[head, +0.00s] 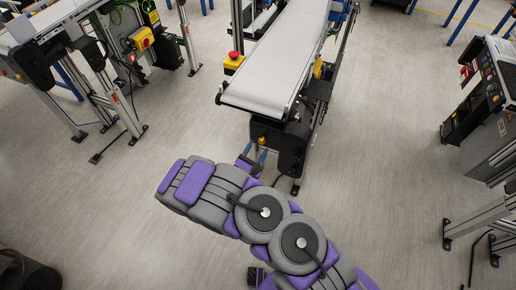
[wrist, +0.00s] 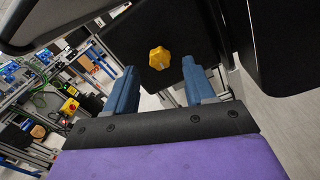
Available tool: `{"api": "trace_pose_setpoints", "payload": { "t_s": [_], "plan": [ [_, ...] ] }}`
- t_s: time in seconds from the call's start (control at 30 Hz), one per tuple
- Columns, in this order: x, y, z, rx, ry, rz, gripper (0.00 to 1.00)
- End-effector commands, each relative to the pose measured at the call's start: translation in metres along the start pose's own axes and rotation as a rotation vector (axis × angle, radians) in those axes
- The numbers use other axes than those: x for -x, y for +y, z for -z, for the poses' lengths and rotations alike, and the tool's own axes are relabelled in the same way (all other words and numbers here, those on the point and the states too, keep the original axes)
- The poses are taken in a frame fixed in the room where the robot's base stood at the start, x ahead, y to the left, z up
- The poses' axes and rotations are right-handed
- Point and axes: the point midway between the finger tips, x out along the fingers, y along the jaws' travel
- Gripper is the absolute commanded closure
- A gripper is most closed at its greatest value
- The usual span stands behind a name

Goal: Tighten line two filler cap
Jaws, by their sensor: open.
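A yellow lobed cap (wrist: 159,57) sits on the dark end housing below the belt conveyor. In the head view the yellow cap (head: 262,140) is small, at the front end of that conveyor. My gripper (wrist: 160,75) is open, with its two blue fingers apart and nothing seen between them. In the wrist view the cap appears in the gap, just beyond the fingertips; I see no contact. In the head view my gripper (head: 256,153) is just in front of the conveyor end, partly hidden by my arm.
The white conveyor belt (head: 285,55) runs away from me, with a red and yellow stop button (head: 233,60) on its left. Another conveyor frame (head: 90,60) stands at the left. A control cabinet (head: 485,95) is at the right. A dark bin (head: 28,272) is at lower left. Floor between is clear.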

Motion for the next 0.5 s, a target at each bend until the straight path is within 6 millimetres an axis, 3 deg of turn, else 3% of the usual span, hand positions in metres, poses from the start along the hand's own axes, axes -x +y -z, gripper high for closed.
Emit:
{"api": "trace_pose_setpoints", "payload": {
  "t_s": [0.2, 0.5],
  "plan": [
    [-0.015, -0.001, -0.001, 0.000, -0.001, 0.001, 0.46],
    [-0.017, -0.001, -0.002, 0.000, -0.001, 0.000, 0.46]
  ]
}}
